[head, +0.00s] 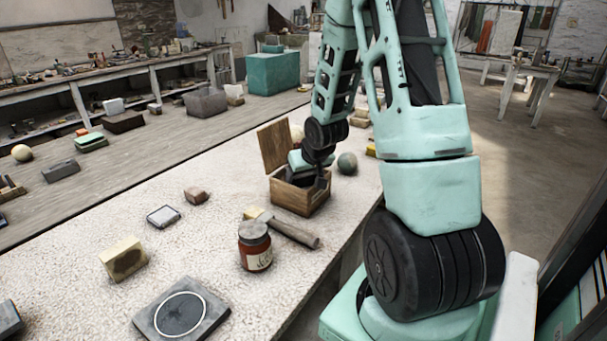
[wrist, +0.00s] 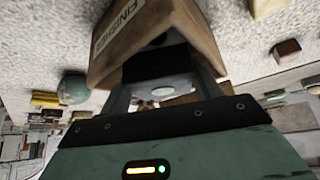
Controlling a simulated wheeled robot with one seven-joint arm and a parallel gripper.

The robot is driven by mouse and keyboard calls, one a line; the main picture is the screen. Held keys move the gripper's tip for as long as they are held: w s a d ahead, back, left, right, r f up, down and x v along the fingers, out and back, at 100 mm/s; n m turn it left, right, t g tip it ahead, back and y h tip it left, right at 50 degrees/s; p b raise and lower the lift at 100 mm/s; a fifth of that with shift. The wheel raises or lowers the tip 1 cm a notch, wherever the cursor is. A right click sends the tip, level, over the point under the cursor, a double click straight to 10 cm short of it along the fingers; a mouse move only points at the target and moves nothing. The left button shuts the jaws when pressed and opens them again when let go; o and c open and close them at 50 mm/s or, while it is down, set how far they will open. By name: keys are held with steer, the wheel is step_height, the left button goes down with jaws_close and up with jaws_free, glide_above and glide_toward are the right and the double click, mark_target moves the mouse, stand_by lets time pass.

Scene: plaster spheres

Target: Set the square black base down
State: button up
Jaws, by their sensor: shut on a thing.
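My gripper (head: 318,184) is at the open wooden box on the table, its fingers reaching down at the box opening. In the wrist view my gripper (wrist: 165,88) is shut on a dark piece, the square black base (wrist: 155,66), seen between the two fingers. A pale round patch shows just below it there. The base is mostly hidden by the fingers and the box, and I cannot tell whether it touches the box floor. The wooden box (head: 291,203) has its lid (head: 274,147) raised; in the wrist view the box (wrist: 135,35) bears lettering.
A greenish sphere (head: 347,163) sits right of the box. A mallet (head: 292,232), a red-brown jar (head: 255,246), a yellowish block (head: 124,259) and a dark slab with a pale ring (head: 181,311) lie nearer. Clear tabletop lies left of the box.

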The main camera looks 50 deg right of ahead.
steer(key=shift+f, duration=0.3)
steer(key=o, duration=1.5)
steer(key=shift+o, duration=0.2)
steer(key=shift+a+f, duration=0.1)
steer(key=shift+a, duration=0.15)
steer(key=shift+r+p, duration=0.6)
steer(key=shift+r, duration=0.2)
steer(key=shift+d+r+p, duration=0.1)
steer(key=shift+r+p, duration=1.05)
steer(key=shift+r, duration=0.2)
steer(key=shift+d, duration=0.15)
